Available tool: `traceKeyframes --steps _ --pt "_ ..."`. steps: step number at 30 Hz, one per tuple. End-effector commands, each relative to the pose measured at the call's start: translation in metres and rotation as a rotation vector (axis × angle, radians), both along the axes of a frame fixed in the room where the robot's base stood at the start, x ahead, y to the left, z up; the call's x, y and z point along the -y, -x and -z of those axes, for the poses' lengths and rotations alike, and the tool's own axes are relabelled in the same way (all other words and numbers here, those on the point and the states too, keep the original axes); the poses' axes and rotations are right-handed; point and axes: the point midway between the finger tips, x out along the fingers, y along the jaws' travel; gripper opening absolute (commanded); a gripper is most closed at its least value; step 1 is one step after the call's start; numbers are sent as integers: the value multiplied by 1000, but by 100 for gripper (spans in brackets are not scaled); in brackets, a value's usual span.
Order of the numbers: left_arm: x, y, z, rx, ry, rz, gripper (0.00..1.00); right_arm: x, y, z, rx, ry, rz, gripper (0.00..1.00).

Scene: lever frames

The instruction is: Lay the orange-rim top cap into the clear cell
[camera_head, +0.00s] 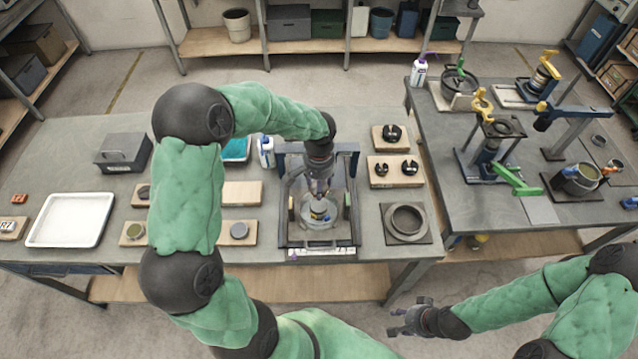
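The clear cell (309,220) looks like a see-through round vessel inside the dark frame (285,207) at the middle of the bench. My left gripper (319,191) points down right above it, inside the frame's opening. Small yellow and blue parts show at or in the cell under the fingers. I cannot make out an orange-rim top cap there or elsewhere, and whether the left fingers hold anything is too small to tell. My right gripper (396,321) is open and empty, in front of the bench and away from the cell.
Wooden boards with dark parts (391,147) lie right of the frame. A grey ring on a plate (405,221) sits at the right front. A white tray (71,219) and a grey box (123,152) stand left. The right-hand table (450,155) holds several fixtures.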

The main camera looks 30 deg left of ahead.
Motion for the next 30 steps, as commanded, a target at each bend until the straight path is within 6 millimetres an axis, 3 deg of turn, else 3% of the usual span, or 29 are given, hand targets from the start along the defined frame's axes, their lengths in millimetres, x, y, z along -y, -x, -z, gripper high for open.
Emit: traceKeyframes --steps 30 --pt "0 0 58 0 0 1 6 0 0 41 0 0 0 40"
